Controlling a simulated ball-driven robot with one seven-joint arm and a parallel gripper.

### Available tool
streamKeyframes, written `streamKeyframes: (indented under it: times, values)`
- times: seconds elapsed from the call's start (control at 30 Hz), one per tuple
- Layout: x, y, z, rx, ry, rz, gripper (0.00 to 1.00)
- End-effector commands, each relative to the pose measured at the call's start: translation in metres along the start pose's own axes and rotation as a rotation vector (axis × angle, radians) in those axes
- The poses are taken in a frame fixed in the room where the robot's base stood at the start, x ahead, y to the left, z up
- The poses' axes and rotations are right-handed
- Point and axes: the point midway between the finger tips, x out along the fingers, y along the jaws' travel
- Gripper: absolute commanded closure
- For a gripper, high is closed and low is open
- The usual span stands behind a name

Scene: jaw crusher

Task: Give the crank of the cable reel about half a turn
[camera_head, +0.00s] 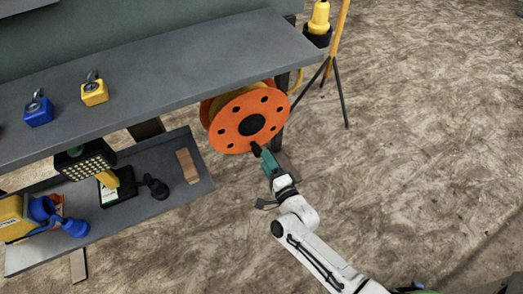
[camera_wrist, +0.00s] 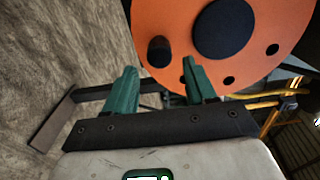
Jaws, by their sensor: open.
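The cable reel (camera_head: 226,129) has an orange flange with a ring of dark holes and a black hub, below the bench top's right end. Its flange (camera_wrist: 176,20) fills the upper part of the wrist view. The crank's black knob (camera_wrist: 159,51) sticks out near the rim, at the reel's lower edge in the head view (camera_head: 256,149). My gripper (camera_wrist: 158,78) is open, with green fingers spread and nothing held. In the wrist view the knob appears in the gap between the fingers, towards their tips. I cannot tell any contact.
The grey bench top (camera_head: 170,72) carries a blue padlock (camera_head: 38,111) and a yellow padlock (camera_head: 94,92). A lower shelf (camera_head: 160,207) holds a lamp, tools and a wooden block (camera_head: 187,166). The ground at right is clear.

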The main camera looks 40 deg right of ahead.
Motion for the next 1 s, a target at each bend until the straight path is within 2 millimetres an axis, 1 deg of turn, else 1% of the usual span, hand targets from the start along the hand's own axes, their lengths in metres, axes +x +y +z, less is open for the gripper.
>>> streamKeyframes:
  times: [0.03, 0.1, 0.2, 0.3, 0.47, 1.0]
  values:
    - [-0.011, -0.001, 0.000, -0.001, -0.001, 0.004, 0.45]
    - [-0.023, -0.001, 0.000, 0.000, 0.000, 0.003, 0.45]
    - [-0.035, -0.001, 0.000, 0.000, -0.001, 0.002, 0.45]
    - [-0.043, 0.000, 0.000, 0.001, 0.000, 0.001, 0.45]
    - [-0.048, 0.001, 0.000, 0.001, 0.000, 0.001, 0.45]
    - [-0.047, 0.001, 0.000, 0.001, 0.000, 0.000, 0.45]
